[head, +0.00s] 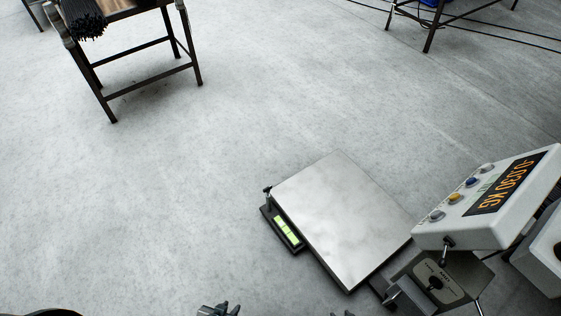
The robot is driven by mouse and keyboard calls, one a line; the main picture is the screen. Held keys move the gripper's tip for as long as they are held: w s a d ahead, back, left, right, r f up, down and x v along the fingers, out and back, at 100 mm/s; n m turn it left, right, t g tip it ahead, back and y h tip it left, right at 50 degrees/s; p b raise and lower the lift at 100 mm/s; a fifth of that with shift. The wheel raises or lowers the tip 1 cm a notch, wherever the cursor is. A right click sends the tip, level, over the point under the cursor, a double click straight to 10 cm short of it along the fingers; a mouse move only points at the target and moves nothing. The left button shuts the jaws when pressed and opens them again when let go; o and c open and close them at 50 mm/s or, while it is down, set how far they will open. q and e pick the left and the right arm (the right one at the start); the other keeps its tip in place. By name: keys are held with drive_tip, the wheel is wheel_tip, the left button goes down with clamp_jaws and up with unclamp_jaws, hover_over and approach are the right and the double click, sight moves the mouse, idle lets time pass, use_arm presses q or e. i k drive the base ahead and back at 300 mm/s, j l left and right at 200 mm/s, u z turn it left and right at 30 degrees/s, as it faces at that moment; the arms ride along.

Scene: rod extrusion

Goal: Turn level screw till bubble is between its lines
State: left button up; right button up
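A floor scale with a bright steel platform (342,218) sits on the concrete floor. A dark bracket on its left side holds a green bubble level (287,231) with dark lines across it. The bubble is too small to place against the lines. A small dark level screw (267,190) stands upright at the bracket's far end. My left gripper (231,308) shows only in part at the bottom edge, apart from the scale and nearer me than the level; its opening is unclear. Only a dark tip of my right gripper (347,313) shows at the bottom edge.
A white display box (488,198) with orange digits and several buttons stands right of the platform. A grey control box (439,278) with a knob is below it. A dark-framed table (150,90) stands at back left. The floor left of the scale is clear.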

sight(268, 189)
drive_tip(key=i+j+z, duration=0.1)
drive_tip(key=i, duration=0.35)
drive_tip(key=i+j+z, duration=0.1)
drive_tip(key=i+j, duration=0.2)
drive_tip(key=i, duration=0.15)
